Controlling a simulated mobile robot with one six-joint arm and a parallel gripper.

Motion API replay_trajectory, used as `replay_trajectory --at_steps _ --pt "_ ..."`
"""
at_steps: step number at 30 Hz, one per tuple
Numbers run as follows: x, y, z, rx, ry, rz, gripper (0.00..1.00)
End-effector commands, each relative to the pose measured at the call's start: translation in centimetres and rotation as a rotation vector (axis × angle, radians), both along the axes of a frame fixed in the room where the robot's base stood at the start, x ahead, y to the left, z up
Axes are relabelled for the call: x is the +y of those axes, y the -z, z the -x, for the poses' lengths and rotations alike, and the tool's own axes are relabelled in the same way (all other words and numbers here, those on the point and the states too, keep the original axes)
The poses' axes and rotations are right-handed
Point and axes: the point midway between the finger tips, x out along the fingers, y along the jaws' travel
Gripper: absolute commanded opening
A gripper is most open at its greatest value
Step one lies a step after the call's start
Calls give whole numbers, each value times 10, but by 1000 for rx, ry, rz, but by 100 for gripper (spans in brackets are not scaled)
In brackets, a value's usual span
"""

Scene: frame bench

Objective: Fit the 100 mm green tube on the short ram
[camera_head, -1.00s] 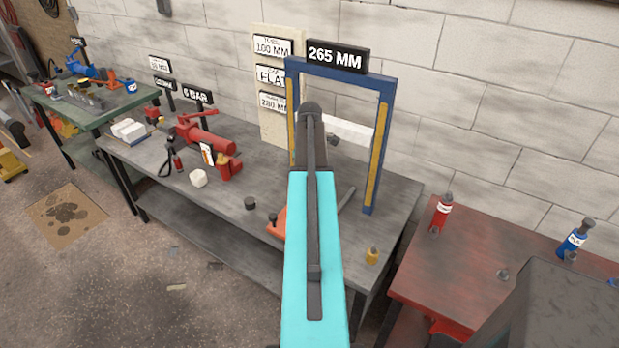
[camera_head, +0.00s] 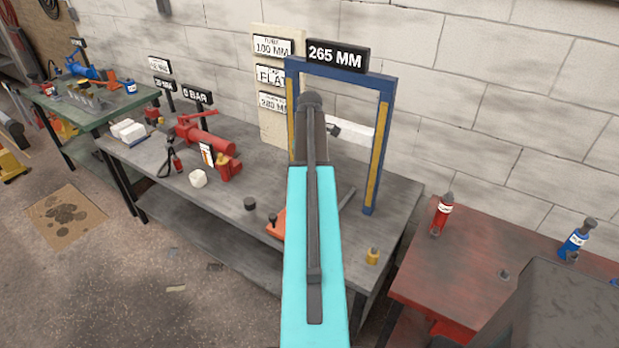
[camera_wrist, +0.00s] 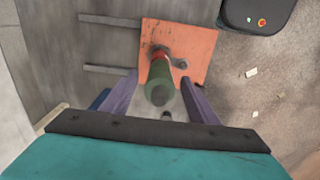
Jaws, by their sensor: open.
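In the wrist view, the green tube (camera_wrist: 161,73) shows between the two fingers of my gripper (camera_wrist: 160,84), its dark end towards the camera. The fingers are open, with gaps on both sides of the tube. At its far end is a red collar (camera_wrist: 160,52), probably the short ram, above an orange base plate (camera_wrist: 203,50). Tube and collar look in line; I cannot tell how far one sits on the other. In the head view, the orange plate (camera_head: 276,227) shows partly beside my turquoise arm, which hides the tube, ram and gripper.
A blue frame (camera_head: 383,130) marked 265 MM (camera_head: 337,56) stands around my arm's area on the grey bench (camera_head: 230,215). A red pump (camera_head: 205,142), a dark cylinder (camera_head: 250,204) and a yellow fitting (camera_head: 372,256) stand nearby. A red table (camera_head: 450,265) is at right.

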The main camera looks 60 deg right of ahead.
Motion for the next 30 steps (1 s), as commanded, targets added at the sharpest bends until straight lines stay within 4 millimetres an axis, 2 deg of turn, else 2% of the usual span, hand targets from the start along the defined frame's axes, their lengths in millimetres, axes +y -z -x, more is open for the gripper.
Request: replay_trajectory --at_steps 24,30 --pt "-1 -91 0 -1 0 1 54" --pt "-1 -104 0 -1 0 1 54"
